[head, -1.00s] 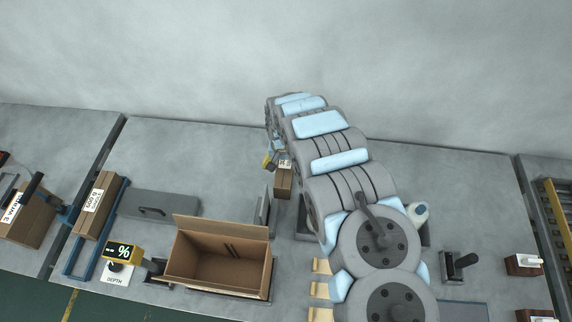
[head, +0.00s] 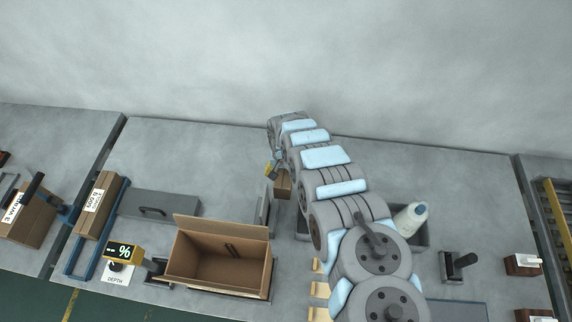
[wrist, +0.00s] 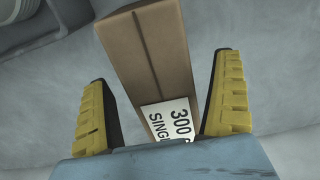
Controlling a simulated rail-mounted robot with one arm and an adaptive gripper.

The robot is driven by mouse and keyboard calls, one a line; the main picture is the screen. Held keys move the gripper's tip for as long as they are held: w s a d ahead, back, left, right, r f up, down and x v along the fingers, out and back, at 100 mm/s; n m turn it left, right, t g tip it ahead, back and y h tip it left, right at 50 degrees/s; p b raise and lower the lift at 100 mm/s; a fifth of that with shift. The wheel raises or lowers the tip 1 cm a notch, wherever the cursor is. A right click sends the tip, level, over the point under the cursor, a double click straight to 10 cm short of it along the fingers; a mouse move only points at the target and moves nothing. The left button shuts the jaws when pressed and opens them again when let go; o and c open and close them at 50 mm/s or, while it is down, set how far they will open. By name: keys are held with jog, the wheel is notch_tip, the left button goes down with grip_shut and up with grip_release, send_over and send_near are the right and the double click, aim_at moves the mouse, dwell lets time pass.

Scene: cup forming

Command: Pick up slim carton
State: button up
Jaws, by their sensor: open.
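The slim carton is brown with a white printed label. In the wrist view the slim carton (wrist: 152,62) lies between the two yellow-padded fingers of my gripper (wrist: 165,105), with a gap visible on each side. In the head view the slim carton (head: 283,184) shows only in part beneath my gripper (head: 272,168), just right of an upright grey plate. My arm hides much of it. My gripper is open around the carton's labelled end.
An open cardboard box (head: 224,262) stands to the left, with an upright grey plate (head: 263,207) between it and the carton. A grey bin (head: 421,241) with a white bottle (head: 410,219) is right of my arm. The back of the bench is clear.

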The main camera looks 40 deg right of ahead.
jog(key=shift+s+f, duration=0.1)
jog(key=shift+f, duration=0.55)
jog(key=shift+c, duration=0.2)
jog(key=c, duration=1.3)
